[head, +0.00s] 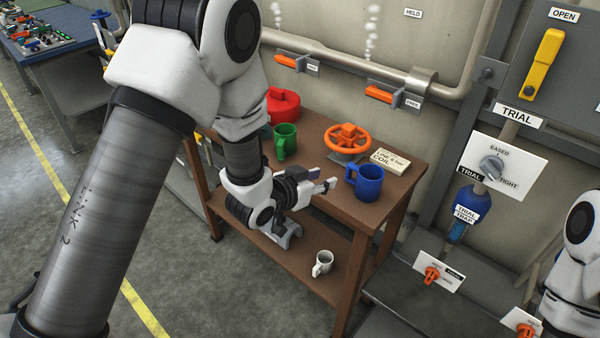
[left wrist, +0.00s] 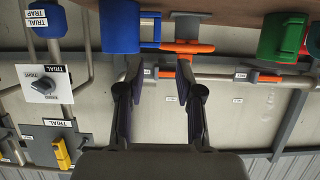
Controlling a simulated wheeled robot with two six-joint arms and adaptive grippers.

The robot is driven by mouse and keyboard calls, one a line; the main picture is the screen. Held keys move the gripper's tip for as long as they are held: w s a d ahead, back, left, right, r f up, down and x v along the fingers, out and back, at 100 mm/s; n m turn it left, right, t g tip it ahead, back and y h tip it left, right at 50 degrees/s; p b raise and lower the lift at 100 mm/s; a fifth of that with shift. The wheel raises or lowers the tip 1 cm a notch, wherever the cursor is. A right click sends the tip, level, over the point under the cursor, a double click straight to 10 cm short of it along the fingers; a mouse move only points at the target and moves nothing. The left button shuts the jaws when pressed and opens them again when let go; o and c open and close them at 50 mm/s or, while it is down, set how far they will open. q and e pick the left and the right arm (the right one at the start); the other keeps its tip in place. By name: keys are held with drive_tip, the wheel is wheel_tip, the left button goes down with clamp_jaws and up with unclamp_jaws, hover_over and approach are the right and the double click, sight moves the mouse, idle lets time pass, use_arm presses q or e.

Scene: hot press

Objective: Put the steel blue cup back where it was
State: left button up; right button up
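A blue cup (head: 369,184) stands upright on the wooden table's top, near its right front corner, with its handle toward the left. It also shows upside down in the left wrist view (left wrist: 119,27). My left gripper (head: 326,186) is just left of the cup, apart from it, with its fingers pointing toward the handle side. In the left wrist view the gripper (left wrist: 159,72) is open with nothing between the fingers. A green cup (head: 285,140) stands farther back on the top, and a white cup (head: 323,262) on the lower shelf. My right gripper is out of view.
An orange valve wheel (head: 347,137) and a paper note (head: 390,161) are behind the blue cup. A red lidded thing (head: 283,105) is at the back left, with a teal piece beside it, mostly hidden by my arm. Pipes with orange levers run along the wall.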

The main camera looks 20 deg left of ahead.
use_arm(q)
drive_tip(key=s+a+f+n+g+y, duration=0.3)
drive_tip(key=s+f, duration=0.4)
drive_tip(key=f, duration=0.6)
drive_tip(key=s+a+f+g, duration=0.1)
drive_tip(key=s+f+g, duration=0.2)
drive_tip(key=s+f, duration=0.2)
drive_tip(key=s+a+f+n+g+y, duration=0.1)
drive_tip(key=s+a+f+g, duration=0.1)
drive_tip(key=s, duration=1)
drive_tip(key=s+a+f+g, duration=0.2)
drive_tip(key=s+f+g, duration=0.2)
drive_tip(key=s+f, duration=0.3)
drive_tip(key=shift+s+a+f+g+y, duration=0.3)
drive_tip(key=shift+s+g, duration=0.1)
drive_tip(key=shift+s, duration=0.6)
